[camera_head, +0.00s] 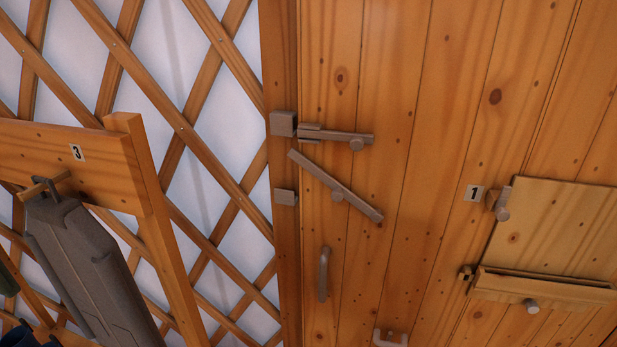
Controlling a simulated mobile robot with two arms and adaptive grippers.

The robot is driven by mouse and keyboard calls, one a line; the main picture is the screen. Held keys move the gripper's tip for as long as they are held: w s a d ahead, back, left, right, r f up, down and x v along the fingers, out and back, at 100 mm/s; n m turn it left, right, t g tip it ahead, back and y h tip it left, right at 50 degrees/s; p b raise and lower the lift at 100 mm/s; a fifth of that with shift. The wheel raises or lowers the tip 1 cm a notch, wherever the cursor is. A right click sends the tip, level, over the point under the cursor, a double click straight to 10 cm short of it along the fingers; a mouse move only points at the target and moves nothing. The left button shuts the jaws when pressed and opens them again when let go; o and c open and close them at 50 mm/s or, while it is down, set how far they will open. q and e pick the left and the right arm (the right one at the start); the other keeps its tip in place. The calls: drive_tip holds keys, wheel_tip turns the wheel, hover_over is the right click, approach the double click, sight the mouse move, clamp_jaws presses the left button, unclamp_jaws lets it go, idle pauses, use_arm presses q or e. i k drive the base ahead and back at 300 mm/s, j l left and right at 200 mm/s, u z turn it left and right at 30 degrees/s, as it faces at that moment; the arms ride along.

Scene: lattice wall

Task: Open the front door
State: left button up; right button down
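The front door (430,100) is made of vertical wooden planks and fills the middle and right of the head view. It looks shut against its wooden frame post (286,240). A sliding bolt (345,137) with a round knob lies level near the door's left edge. Its left end meets a block (283,123) on the post; I cannot tell whether it sits inside. Below it, a latch bar (337,187) slopes down to the right, its left end above and apart from a lower block (285,197). A vertical handle (323,275) is below that. Neither gripper is in view.
A hatch panel (555,235) with a ledge and knobs is on the right, beside a "1" label (474,193). A wooden rack (85,165) marked "3" holds a grey hanging object (85,265) at left, before the lattice wall (190,130). A pale bracket (390,338) shows at the bottom.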

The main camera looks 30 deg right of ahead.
sight(458, 99)
drive_tip(key=z, duration=2)
